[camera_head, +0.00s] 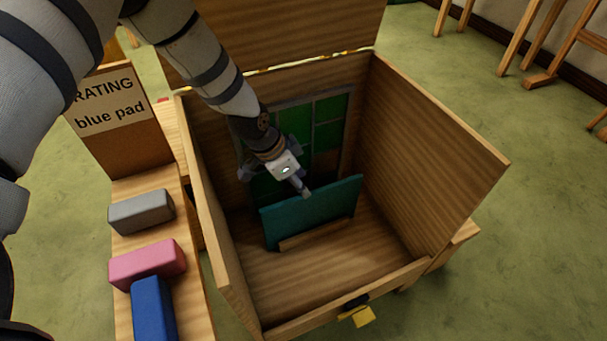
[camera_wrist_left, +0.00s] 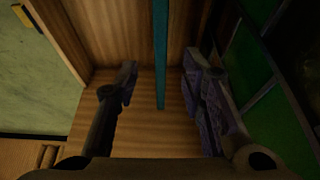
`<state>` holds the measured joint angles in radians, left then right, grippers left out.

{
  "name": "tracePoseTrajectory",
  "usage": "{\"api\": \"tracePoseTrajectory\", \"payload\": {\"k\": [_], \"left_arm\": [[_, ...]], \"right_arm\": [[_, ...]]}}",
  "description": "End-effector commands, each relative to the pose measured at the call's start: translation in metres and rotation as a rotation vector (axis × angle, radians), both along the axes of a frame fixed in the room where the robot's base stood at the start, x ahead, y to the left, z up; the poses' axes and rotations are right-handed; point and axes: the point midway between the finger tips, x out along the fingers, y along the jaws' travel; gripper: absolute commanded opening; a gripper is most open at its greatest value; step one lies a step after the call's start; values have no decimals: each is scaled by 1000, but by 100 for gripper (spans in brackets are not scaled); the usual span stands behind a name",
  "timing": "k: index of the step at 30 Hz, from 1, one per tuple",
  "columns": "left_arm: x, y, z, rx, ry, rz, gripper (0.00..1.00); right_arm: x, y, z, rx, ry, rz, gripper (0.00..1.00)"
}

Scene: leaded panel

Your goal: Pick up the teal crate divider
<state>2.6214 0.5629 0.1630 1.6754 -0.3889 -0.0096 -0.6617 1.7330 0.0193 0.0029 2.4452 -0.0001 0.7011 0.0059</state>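The teal crate divider (camera_head: 315,212) stands upright, slightly tilted, inside the wooden crate (camera_head: 430,150). A low wooden strip (camera_head: 315,234) runs along its front foot. My left gripper (camera_head: 288,180) is inside the crate at the divider's upper edge, partly in front of it. In the left wrist view the divider (camera_wrist_left: 160,55) shows edge-on as a thin teal strip between the two open fingers (camera_wrist_left: 160,72). A visible gap lies on each side, so the fingers do not appear to touch it. My right gripper is not in view.
A leaded panel with green panes (camera_head: 328,108) leans on the crate's back wall, close behind my gripper. The lid is raised. Left are grey (camera_head: 141,211), pink (camera_head: 147,265) and blue (camera_head: 153,308) blocks and a sign (camera_head: 108,103). A yellow latch (camera_head: 358,316) is in front.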

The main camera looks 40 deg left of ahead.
Motion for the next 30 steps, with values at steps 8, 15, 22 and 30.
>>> {"api": "tracePoseTrajectory", "payload": {"k": [8, 15, 22, 30], "left_arm": [[13, -9, -50, 0, 8, -2, 37], [25, -16, -71, 0, 4, 0, 37], [44, -25, -109, 0, 7, 1, 37], [47, -27, -109, -1, 2, 1, 30]], "right_arm": [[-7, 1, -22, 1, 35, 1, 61], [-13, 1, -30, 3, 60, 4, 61], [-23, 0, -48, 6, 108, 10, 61], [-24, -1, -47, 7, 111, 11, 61]]}}
